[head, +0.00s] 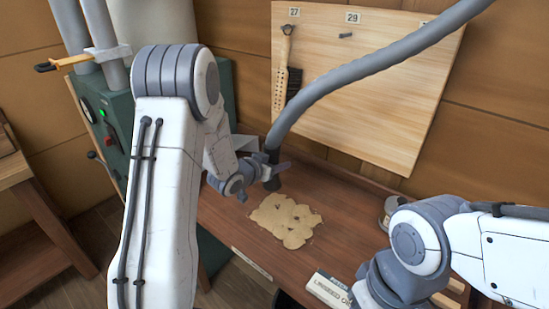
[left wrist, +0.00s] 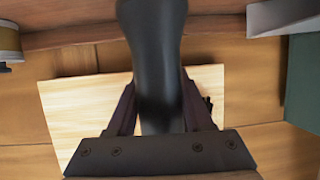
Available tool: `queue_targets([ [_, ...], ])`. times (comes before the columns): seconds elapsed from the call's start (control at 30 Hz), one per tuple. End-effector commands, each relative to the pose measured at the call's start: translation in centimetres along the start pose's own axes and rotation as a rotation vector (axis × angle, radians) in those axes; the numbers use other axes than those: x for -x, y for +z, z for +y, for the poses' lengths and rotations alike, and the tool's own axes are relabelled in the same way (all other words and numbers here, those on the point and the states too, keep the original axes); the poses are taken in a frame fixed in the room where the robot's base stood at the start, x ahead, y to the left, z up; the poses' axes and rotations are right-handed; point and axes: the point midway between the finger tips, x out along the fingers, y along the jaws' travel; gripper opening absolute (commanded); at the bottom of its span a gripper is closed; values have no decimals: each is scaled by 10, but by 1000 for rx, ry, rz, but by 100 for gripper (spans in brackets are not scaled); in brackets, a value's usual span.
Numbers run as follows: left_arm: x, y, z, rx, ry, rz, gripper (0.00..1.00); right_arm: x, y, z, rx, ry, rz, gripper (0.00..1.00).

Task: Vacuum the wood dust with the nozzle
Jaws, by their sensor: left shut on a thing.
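The pale wood dust (head: 284,220) lies as an irregular flat patch on the brown bench top. My left gripper (head: 268,172) is shut on the black nozzle (head: 271,160), which hangs from a thick grey hose. The nozzle's tip is just behind and above the patch's far edge; I cannot tell whether it touches the bench. In the left wrist view the dark nozzle (left wrist: 153,60) runs between both fingers. My right arm comes in at the lower right of the head view, but its fingers are not visible.
The grey hose (head: 350,75) arches up to the top right. A pale tool board (head: 365,75) with a hanging brush (head: 283,70) stands behind the bench (head: 335,190). A green machine (head: 105,130) is at the left. A labelled box (head: 330,289) lies at the bench's front.

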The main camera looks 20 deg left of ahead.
Motion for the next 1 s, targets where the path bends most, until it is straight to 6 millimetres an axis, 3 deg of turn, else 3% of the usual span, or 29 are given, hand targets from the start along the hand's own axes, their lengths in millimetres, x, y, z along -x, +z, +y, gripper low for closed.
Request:
queue_targets([
  [0.27,-7,9,-3,-9,22,0,0,-10,1,1,0,0,0,50],
  [0.7,-27,57,-2,-9,22,1,0,-53,3,4,0,0,0,50],
  [1.0,-29,61,-2,-9,22,2,0,-56,3,4,0,0,0,50],
])
